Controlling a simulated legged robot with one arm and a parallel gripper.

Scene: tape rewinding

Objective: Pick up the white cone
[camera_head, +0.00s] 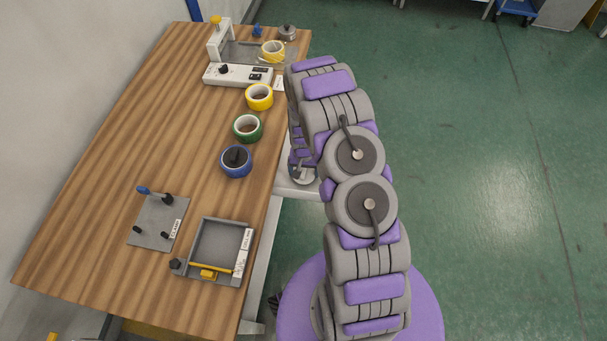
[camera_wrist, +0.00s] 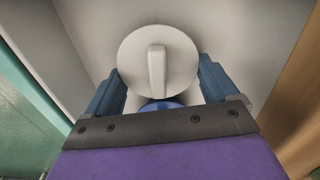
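In the wrist view, a pale round disc with a raised bar across it (camera_wrist: 158,62) lies between my fingers. It seems to be the white cone seen end-on; its cone shape cannot be made out. My gripper (camera_wrist: 160,75) has its two blue fingers spread wide, one on each side of the disc. They look close to its rim, but I cannot tell whether they touch it. Part of a blue thing (camera_wrist: 163,104) shows below the disc. In the head view my arm hides the fingers, beside the table's right edge.
The wooden table (camera_head: 105,160) bears a yellow tape roll (camera_head: 260,97), a green one (camera_head: 248,127), a blue one (camera_head: 236,160), a white machine (camera_head: 238,74), a plate with pegs (camera_head: 157,222) and a grey tray (camera_head: 181,268).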

